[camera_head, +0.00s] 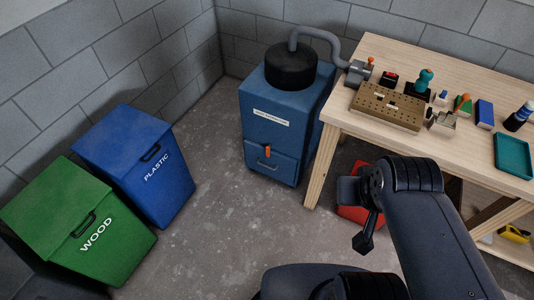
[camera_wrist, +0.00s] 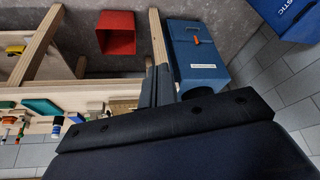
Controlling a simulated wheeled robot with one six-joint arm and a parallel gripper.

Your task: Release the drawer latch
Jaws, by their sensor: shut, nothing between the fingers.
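The blue cabinet (camera_head: 259,119) stands on the floor left of the workbench, with a white label on its front. Its drawer (camera_head: 281,163) is low on the front and looks closed, with a small pull handle. The orange latch (camera_head: 268,152) sits upright at the drawer's top edge; it also shows in the wrist view (camera_wrist: 197,41). My gripper (camera_wrist: 157,68) is shut and empty. In the wrist view its fingers lie left of the cabinet, apart from the latch. In the head view the arm is right of the cabinet, and the fingers are hard to make out.
A black drum (camera_head: 291,68) on the cabinet joins a grey hose (camera_head: 326,37) to the workbench (camera_head: 350,118). Tools crowd the bench. A red bin (camera_wrist: 116,36) stands beneath it. Blue (camera_head: 134,150) and green (camera_head: 76,222) bins stand left; floor before the cabinet is clear.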

